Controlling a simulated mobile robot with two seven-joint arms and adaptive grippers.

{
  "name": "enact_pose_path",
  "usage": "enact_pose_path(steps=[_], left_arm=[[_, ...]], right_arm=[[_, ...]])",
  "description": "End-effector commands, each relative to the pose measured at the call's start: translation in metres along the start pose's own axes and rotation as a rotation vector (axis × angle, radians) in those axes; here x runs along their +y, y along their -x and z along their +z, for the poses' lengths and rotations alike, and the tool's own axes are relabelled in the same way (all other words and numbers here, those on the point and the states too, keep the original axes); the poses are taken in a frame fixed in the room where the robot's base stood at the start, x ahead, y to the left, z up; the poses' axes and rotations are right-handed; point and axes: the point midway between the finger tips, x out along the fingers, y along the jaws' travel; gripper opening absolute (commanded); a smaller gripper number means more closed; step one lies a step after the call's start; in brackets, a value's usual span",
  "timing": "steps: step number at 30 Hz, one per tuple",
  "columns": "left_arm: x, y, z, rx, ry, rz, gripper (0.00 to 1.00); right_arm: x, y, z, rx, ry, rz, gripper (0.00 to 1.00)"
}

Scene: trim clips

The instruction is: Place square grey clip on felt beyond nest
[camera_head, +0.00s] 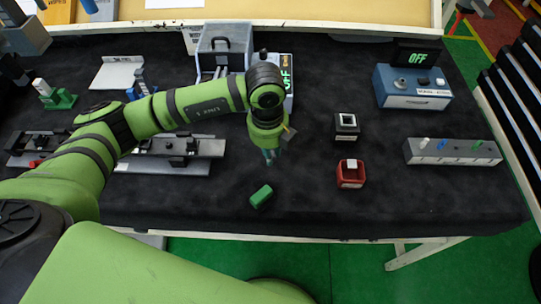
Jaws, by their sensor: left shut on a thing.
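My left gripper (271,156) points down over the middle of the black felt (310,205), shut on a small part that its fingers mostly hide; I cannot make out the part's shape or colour. A green block (261,196) lies on the felt just in front of it. To the right stand a black square holder (346,134) with a pale square top and a red square holder (351,182) with a whitish piece (351,164) at it. I cannot tell which of these is the nest, nor pick out the square grey clip for sure. My right gripper is not in view.
A grey rack (452,153) with small coloured pieces stands at the right. A blue box (412,88) with an OFF display (418,57) is behind it. Grey rail fixtures (178,147) lie at the left under my arm. The front middle felt is mostly clear.

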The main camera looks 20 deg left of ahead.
Motion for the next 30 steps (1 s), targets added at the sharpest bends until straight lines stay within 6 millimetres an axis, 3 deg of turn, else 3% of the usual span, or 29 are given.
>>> enact_pose_path(steps=[9, 20, 21, 23, 30], left_arm=[[0.003, -0.037, 0.0, 0.001, 0.001, 0.003, 0.0], [0.002, -0.044, 0.0, 0.001, 0.0, 0.001, 0.0], [0.002, -0.044, 0.0, 0.001, 0.0, 0.001, 0.24], [0.002, -0.043, 0.0, 0.001, 0.0, 0.001, 0.43], [0.002, -0.043, 0.0, 0.001, 0.001, 0.001, 0.43]], right_arm=[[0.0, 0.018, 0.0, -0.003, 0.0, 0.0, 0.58], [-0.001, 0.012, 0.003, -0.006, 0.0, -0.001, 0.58], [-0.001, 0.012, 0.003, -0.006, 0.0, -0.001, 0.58], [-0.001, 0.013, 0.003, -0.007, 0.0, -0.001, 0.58], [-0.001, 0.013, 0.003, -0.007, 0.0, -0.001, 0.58]])
